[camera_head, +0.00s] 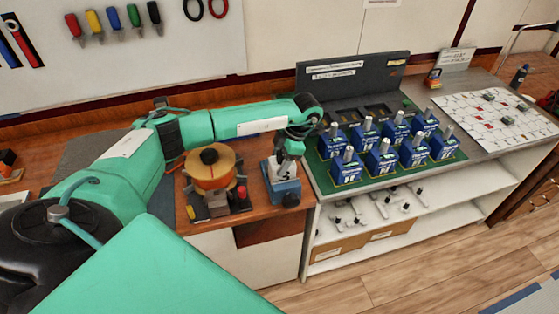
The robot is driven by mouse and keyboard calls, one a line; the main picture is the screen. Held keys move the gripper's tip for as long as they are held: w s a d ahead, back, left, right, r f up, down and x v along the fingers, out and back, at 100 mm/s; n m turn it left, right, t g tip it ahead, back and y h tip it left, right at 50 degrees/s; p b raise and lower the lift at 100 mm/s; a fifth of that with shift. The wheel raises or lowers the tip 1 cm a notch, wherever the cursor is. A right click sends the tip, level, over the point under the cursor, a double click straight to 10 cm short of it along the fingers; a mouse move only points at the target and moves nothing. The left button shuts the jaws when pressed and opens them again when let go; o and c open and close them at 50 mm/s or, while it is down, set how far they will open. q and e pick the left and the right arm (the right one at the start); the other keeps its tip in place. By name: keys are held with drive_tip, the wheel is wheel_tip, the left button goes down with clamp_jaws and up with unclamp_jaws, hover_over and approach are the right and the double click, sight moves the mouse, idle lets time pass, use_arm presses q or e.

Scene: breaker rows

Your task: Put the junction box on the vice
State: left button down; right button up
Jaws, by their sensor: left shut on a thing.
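My left arm reaches across from the left. Its gripper (286,156) points down over the blue vice (284,190) on the wooden bench. The gripper is shut on a small pale grey box with dark spots, which looks like the junction box (283,170). The box is at the top of the vice, between the fingers and the blue body. I cannot tell whether it rests on the vice or is held just above it. The fingertips are partly hidden by the gripper body. My right gripper is not in view.
Left of the vice stands a machine with an orange-brown coil (212,168) on a dark base. To the right, several blue breakers (383,160) with upright levers stand in rows on a green mat (322,180). A dark upright panel (352,75) stands behind them.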

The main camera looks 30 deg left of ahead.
use_arm(q)
drive_tip(key=shift+c, duration=2.4)
unclamp_jaws()
drive_tip(key=shift+w+f, duration=0.1)
drive_tip(key=shift+f, duration=0.1)
drive_tip(key=shift+r, duration=0.15)
drive_tip(key=shift+r, duration=0.2)
drive_tip(key=b+v, duration=0.2)
drive_tip(key=v, duration=0.2)
drive_tip(key=shift+w, duration=0.1)
drive_tip(key=b+v, duration=0.1)
drive_tip(key=v, duration=0.6)
drive_tip(key=shift+d+r, duration=0.2)
drive_tip(key=shift+r, duration=0.1)
